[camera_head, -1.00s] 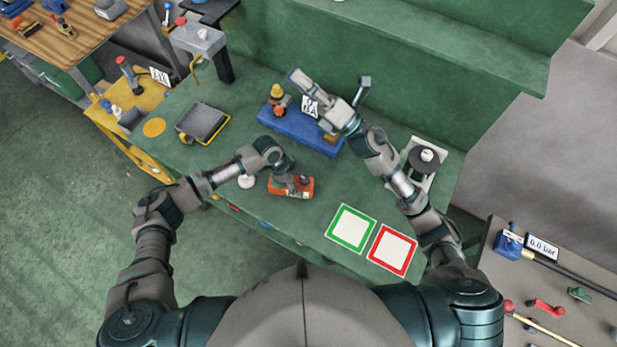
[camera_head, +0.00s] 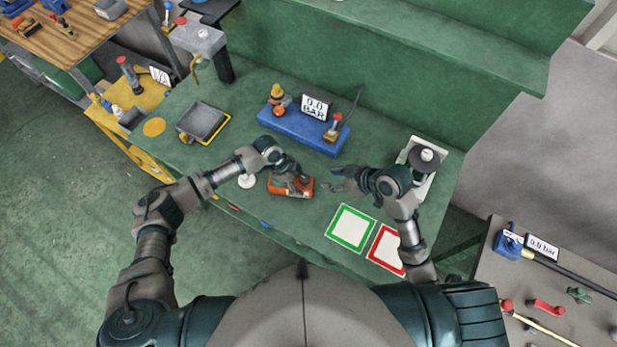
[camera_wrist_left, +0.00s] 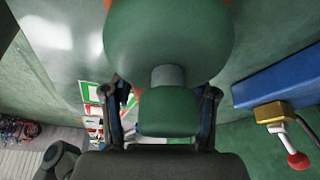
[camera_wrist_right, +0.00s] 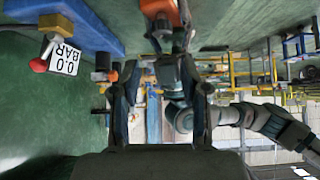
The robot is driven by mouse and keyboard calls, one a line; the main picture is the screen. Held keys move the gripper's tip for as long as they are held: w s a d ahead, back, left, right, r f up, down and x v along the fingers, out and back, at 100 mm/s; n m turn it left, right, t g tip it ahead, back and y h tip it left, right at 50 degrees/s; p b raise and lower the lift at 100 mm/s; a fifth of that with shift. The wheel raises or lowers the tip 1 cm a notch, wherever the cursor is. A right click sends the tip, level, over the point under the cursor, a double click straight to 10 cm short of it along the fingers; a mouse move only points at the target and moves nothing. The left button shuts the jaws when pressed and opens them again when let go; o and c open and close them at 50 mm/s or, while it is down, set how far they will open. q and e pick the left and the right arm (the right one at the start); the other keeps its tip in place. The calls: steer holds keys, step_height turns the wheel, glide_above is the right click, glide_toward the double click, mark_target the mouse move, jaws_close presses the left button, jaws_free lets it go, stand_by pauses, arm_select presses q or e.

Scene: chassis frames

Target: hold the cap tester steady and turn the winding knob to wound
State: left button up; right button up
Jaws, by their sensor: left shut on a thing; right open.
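An orange device (camera_head: 292,188), which I take for the cap tester, sits near the front edge of the green bench. My left gripper (camera_head: 296,182) is shut on its green part, a wide rounded body (camera_wrist_left: 168,40) with a grey neck and smaller green end between the fingers. My right gripper (camera_head: 340,178) is open and empty, just right of the device, fingers towards it. In the right wrist view the orange device (camera_wrist_right: 165,10) shows at the top beside my left gripper. I cannot make out the winding knob or its setting.
A blue fixture (camera_head: 290,131) with a "0.0 BAR" display (camera_head: 315,107) and red-topped lever stands behind. Green-framed (camera_head: 350,228) and red-framed (camera_head: 386,250) squares lie front right. A grey tray (camera_head: 203,122) is left, a white-based reel (camera_head: 425,155) right.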

mark_target(306, 180)
steer(key=x, duration=1.2)
steer(key=shift+s, duration=0.15)
steer(key=shift+r, duration=0.1)
jaws_close()
steer(key=shift+m, duration=0.4)
steer(key=m+t+h, duration=0.2)
steer(key=m, duration=0.1)
steer(key=shift+s+a+m, duration=0.15)
steer(key=shift+s+m, duration=0.05)
steer(key=shift+m, duration=0.1)
steer(key=shift+a+m+t+h, duration=0.15)
steer(key=shift+m+t+h, duration=0.25)
steer(key=shift+m+h, duration=0.65)
steer(key=shift+a+m+t+h, duration=0.1)
steer(key=shift+m+t+h, duration=0.3)
steer(key=shift+m+h, duration=0.65)
steer(key=shift+m, duration=0.3)
